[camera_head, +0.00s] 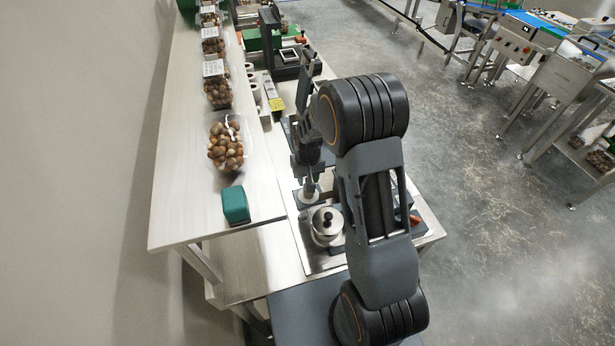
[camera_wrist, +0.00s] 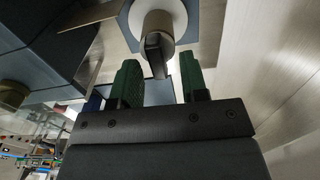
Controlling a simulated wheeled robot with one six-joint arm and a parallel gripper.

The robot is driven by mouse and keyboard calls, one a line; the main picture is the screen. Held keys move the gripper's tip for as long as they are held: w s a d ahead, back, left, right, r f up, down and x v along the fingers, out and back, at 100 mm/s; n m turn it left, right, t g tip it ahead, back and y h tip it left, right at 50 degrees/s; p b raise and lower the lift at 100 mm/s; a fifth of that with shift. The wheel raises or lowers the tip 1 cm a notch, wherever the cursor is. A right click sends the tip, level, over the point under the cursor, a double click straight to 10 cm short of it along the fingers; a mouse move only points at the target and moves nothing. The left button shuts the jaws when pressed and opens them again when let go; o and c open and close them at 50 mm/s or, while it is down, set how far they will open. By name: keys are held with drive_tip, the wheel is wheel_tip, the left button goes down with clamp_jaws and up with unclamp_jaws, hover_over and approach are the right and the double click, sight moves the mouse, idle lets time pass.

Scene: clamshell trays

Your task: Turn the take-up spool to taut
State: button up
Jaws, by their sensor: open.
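In the wrist view, a white disc (camera_wrist: 175,12) with a grey-brown round hub and a dark bar-like grip (camera_wrist: 155,52) appears at the top centre; it looks like the take-up spool. My gripper (camera_wrist: 160,78) is open, with its two green-padded fingers on either side of the dark grip's lower end. I cannot tell whether either finger touches it.
A metal pot with a black knob (camera_head: 326,232) stands near the spool. A green block (camera_head: 235,205) and clear clamshells of brown round produce (camera_head: 227,148) line the shelf at left. Machines (camera_head: 280,50) stand farther back. Open floor (camera_head: 480,200) lies to the right.

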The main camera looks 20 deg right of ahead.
clamp_jaws()
idle(0.3)
drive_tip(key=m+b, duration=0.1)
drive_tip(key=m, duration=0.1)
drive_tip(key=m+b, duration=0.1)
drive_tip(key=shift+d+f+m+b, duration=0.1)
drive_tip(key=shift+d+m+b, duration=0.1)
drive_tip(key=shift+m+b, duration=0.2)
drive_tip(key=m, duration=0.2)
drive_tip(key=m+b, duration=0.2)
drive_tip(key=m, duration=0.1)
drive_tip(key=shift+s+d+m, duration=0.2)
drive_tip(key=shift+d+m, duration=0.05)
drive_tip(key=shift+m, duration=0.05)
drive_tip(key=m+b, duration=0.1)
drive_tip(key=m, duration=0.1)
drive_tip(key=m+b, duration=0.1)
drive_tip(key=m, duration=0.1)
drive_tip(key=shift+s+d, duration=0.15)
drive_tip(key=shift+s, duration=0.05)
drive_tip(key=shift+s+m+b, duration=0.2)
drive_tip(key=shift+m+b, duration=0.3)
drive_tip(key=shift+m, duration=1.5)
